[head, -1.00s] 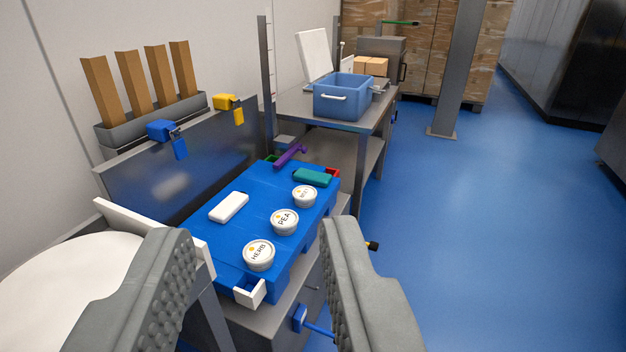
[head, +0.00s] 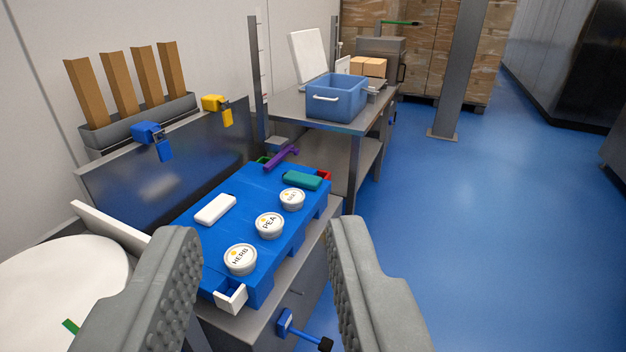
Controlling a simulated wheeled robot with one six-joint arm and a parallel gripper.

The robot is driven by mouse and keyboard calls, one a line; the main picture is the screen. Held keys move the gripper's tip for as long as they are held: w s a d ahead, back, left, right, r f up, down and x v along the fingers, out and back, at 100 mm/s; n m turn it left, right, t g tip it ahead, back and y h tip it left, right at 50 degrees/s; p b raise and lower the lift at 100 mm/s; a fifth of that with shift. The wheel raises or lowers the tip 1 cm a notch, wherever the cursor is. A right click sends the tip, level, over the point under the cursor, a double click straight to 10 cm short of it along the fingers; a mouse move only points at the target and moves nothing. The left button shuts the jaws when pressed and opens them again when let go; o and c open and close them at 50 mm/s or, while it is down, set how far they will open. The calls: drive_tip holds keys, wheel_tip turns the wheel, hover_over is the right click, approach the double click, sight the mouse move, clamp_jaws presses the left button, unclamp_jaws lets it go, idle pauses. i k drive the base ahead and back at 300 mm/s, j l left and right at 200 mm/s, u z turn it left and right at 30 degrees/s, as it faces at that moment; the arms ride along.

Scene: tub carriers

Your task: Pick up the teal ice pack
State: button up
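The teal ice pack (head: 302,181) lies flat on the far right part of the blue work surface (head: 225,244), near a red piece at the edge. My gripper (head: 268,262) is open and empty. Its two grey padded fingers stand in the foreground, one on each side of the near end of the blue surface. The ice pack is well beyond the fingertips, and nothing hides it.
Round tubs labelled HERB (head: 240,260) and PEA (head: 269,225) and a third tub (head: 292,199) line the right side. A white block (head: 215,209) and a purple tool (head: 282,157) lie nearby. A blue bin (head: 337,97) stands on the far table. Blue floor at right is clear.

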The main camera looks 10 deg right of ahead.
sight(300, 179)
drive_tip(key=i+l, duration=0.15)
drive_tip(key=l, duration=0.2)
drive_tip(key=i+l, duration=0.15)
drive_tip(key=l, duration=0.25)
drive_tip(key=i+l+u, duration=0.1)
drive_tip(key=l, duration=0.25)
drive_tip(key=i+l, duration=0.15)
drive_tip(key=l, duration=0.25)
drive_tip(key=i+l, duration=0.15)
drive_tip(key=l, duration=0.25)
drive_tip(key=i+l+u, duration=0.1)
drive_tip(key=l, duration=0.25)
drive_tip(key=i+l, duration=0.35)
drive_tip(key=i, duration=0.15)
drive_tip(key=i+l+u, duration=0.15)
drive_tip(key=i+l, duration=0.25)
drive_tip(key=i, duration=0.15)
drive_tip(key=i+j, duration=0.35)
drive_tip(key=i, duration=0.25)
